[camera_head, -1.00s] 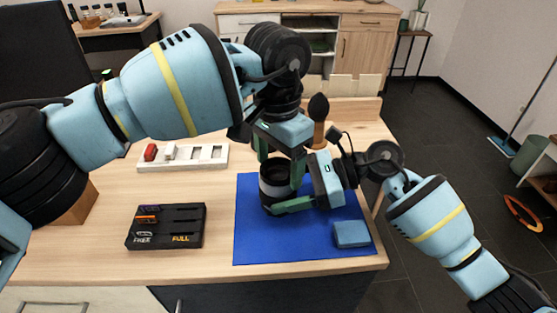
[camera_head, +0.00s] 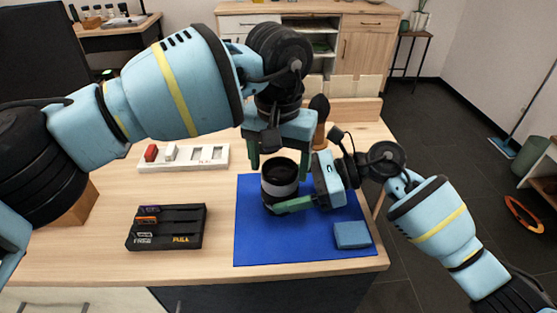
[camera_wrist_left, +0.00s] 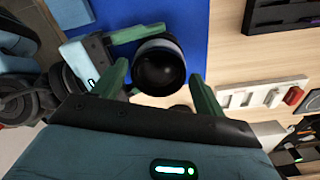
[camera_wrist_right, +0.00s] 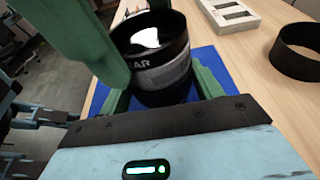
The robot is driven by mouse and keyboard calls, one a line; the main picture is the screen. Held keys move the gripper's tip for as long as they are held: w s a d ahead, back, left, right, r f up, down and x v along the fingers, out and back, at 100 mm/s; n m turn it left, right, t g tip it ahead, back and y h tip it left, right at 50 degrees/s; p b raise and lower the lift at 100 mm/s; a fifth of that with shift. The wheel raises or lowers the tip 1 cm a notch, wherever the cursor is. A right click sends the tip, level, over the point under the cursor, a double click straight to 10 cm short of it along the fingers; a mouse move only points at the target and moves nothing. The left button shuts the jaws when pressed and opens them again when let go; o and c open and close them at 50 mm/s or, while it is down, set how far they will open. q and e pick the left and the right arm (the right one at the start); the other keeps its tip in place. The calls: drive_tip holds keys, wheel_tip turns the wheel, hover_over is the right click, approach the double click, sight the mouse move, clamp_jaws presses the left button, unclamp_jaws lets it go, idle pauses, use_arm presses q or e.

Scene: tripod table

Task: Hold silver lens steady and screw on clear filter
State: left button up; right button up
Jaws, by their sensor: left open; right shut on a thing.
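The silver lens (camera_head: 283,188), a dark barrel with a silver band, stands upright on the blue mat (camera_head: 252,245). My right gripper (camera_head: 283,198) is shut on it low down from the right. A dark ring, the clear filter (camera_wrist_right: 136,60), sits on top of the lens in the right wrist view, with letters ending in "AR"; I cannot tell how far it is screwed on. My left gripper (camera_head: 280,172) is above the lens, open, its fingers apart on either side of the top. The left wrist view looks down on the dark round top (camera_wrist_left: 158,67).
A black slotted case (camera_head: 166,227) and a white slotted tray (camera_head: 183,157) with small red and white pieces lie left of the mat. A blue block-like cloth (camera_head: 351,235) lies on the mat. A brush (camera_head: 319,108) stands behind. A black ring (camera_wrist_right: 300,50) shows in the right wrist view.

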use_arm(q)
drive_tip(key=shift+n, duration=3)
drive_tip(key=shift+d, duration=0.1)
drive_tip(key=shift+f, duration=0.1)
drive_tip(key=c, duration=1.1)
drive_tip(key=shift+m, duration=1.5)
drive_tip(key=shift+c, duration=0.2)
